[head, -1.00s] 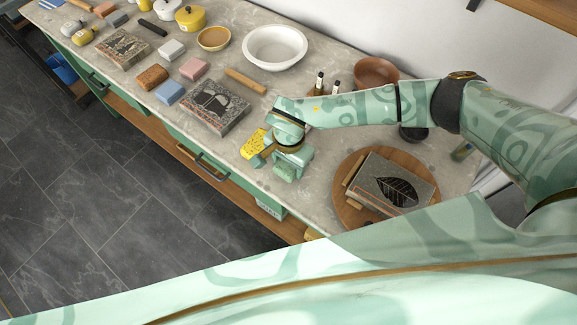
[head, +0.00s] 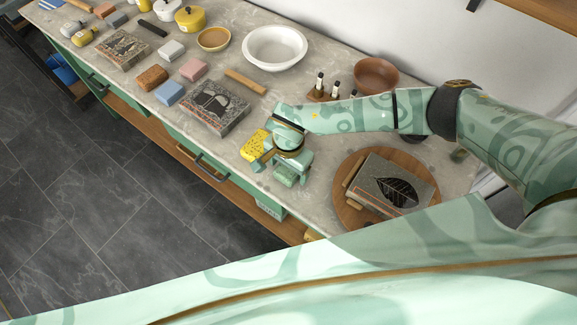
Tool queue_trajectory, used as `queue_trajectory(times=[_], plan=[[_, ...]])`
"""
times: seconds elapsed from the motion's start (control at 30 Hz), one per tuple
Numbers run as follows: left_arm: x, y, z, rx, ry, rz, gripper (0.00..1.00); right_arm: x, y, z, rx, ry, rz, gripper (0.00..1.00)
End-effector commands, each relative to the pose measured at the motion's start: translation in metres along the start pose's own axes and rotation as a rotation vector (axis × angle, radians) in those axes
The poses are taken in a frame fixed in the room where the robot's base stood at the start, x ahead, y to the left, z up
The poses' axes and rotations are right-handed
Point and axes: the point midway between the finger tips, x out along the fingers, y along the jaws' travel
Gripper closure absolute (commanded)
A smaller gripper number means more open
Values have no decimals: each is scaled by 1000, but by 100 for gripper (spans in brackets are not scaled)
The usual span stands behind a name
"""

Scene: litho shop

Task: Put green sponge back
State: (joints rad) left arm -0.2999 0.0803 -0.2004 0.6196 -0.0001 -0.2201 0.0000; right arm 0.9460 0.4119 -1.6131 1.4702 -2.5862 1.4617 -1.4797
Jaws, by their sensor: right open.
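A small green block, seemingly the green sponge (head: 287,179), lies on the worktop (head: 325,135) near its front edge, at and partly under my right gripper (head: 284,165). Its colour is close to the gripper's own, so its outline is hard to tell. My right gripper is open and points down with its fingers around or just above this block; I cannot tell whether they touch it. A yellow speckled sponge (head: 254,146) lies just left of the gripper. My left gripper is not in view.
Blue (head: 169,92), brown (head: 152,77) and pink (head: 193,68) blocks lie farther left, by a carved stone slab (head: 215,107). A round wooden board (head: 347,213) with a leaf slab (head: 395,184) is at right. A white basin (head: 275,47) stands behind.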

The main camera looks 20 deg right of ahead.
Motion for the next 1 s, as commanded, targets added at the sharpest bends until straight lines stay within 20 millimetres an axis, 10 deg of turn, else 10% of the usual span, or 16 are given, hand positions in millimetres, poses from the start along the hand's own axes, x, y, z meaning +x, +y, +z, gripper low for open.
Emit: queue_trajectory(times=[0.5, 1.0], plan=[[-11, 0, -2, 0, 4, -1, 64, -106, -1, -1, 0, 2, -2, 23], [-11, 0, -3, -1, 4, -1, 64, -115, 0, 0, 1, 1, 0, 23]])
